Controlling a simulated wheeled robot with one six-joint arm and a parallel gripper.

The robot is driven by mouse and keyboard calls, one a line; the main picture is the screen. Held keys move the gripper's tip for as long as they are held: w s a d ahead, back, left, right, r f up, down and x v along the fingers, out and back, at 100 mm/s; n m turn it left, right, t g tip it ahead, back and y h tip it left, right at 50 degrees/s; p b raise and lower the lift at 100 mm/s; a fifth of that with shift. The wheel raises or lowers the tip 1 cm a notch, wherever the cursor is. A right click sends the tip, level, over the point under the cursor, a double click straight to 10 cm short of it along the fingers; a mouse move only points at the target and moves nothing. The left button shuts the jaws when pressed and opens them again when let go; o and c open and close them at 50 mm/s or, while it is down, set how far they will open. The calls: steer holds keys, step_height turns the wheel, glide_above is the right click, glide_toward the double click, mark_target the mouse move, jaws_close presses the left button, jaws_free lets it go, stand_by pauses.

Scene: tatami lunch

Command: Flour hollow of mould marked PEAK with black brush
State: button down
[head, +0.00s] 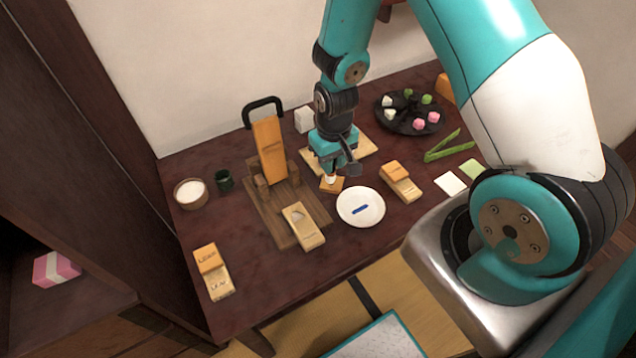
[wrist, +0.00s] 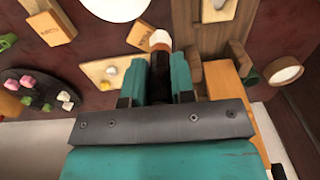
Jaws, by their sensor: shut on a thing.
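My gripper (head: 335,168) is shut on a dark-handled brush (wrist: 159,62) held tip down, its pale tip over or touching a small wooden piece (head: 332,186); contact cannot be told. That piece also shows below the tip in the wrist view (wrist: 138,38). An open wooden mould (head: 309,238) with a pale hollow lies on the brown slatted base, left of my gripper. I cannot read PEAK on any mould. Another mould (head: 402,184) with an orange-brown lid lies right of the plate. A mould marked LEAF (head: 219,284) lies at the front left. A bowl of white flour (head: 190,194) stands at the far left.
A wooden press with an upright orange board (head: 269,150) and black handle stands left of my gripper. A white plate (head: 372,217) holds a blue item. A dark sweets plate (head: 405,127), green tongs (head: 444,147) and a dark green cup (head: 224,181) are farther out. The front table edge is clear.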

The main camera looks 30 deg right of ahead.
steer(key=a+f+b, duration=0.2)
steer(key=a+b, duration=0.1)
steer(key=a, duration=0.7)
steer(key=shift+f+b, duration=2.25)
steer(key=shift+f, duration=0.4)
steer(key=shift+f+b, duration=0.7)
steer(key=shift+f, duration=0.4)
steer(key=shift+d+r, duration=0.1)
steer(key=shift+d, duration=0.15)
steer(key=shift+a, duration=0.2)
steer(key=shift+a, duration=0.2)
steer(key=shift+w+d, duration=0.2)
steer(key=shift+s, duration=0.15)
steer(key=shift+s+p, duration=0.25)
steer(key=shift+p, duration=0.05)
